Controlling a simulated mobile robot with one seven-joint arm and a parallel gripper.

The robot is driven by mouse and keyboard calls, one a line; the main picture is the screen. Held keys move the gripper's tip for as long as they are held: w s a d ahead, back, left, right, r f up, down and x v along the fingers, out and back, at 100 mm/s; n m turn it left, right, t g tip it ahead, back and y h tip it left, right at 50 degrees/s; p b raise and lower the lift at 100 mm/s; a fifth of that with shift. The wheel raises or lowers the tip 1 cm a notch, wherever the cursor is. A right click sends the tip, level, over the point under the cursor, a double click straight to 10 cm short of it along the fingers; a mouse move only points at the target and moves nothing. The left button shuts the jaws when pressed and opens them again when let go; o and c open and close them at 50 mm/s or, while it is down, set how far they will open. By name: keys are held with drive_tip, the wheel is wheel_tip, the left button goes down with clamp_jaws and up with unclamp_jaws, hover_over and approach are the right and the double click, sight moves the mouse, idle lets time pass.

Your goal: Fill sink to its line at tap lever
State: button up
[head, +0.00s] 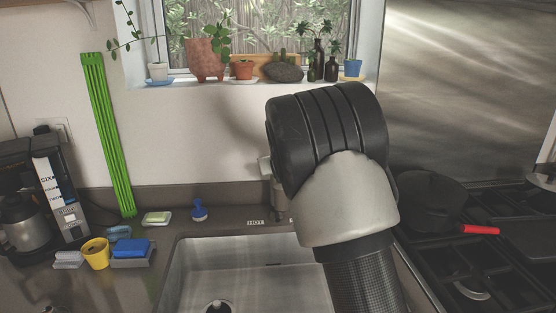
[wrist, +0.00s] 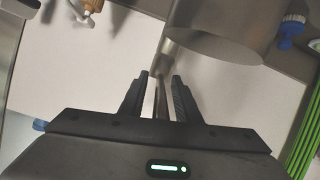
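The steel sink (head: 245,265) is below me in the head view, partly covered by my arm. The tap (head: 265,166) shows only in part at the left of my arm. In the wrist view my gripper (wrist: 162,76) is open, one finger on each side of a thin metal rod (wrist: 163,90), seemingly the tap lever. Gaps show beside the rod; contact is unclear. A broad metal part (wrist: 225,25) rises above it. My gripper is hidden in the head view.
A HOT label (head: 255,222) is behind the sink. Left of it are a blue brush (head: 198,210), soap (head: 157,218), a yellow cup (head: 96,252) and a coffee maker (head: 50,205). A pan (head: 425,195) sits on the stove at right. Potted plants line the windowsill.

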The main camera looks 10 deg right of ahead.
clamp_jaws()
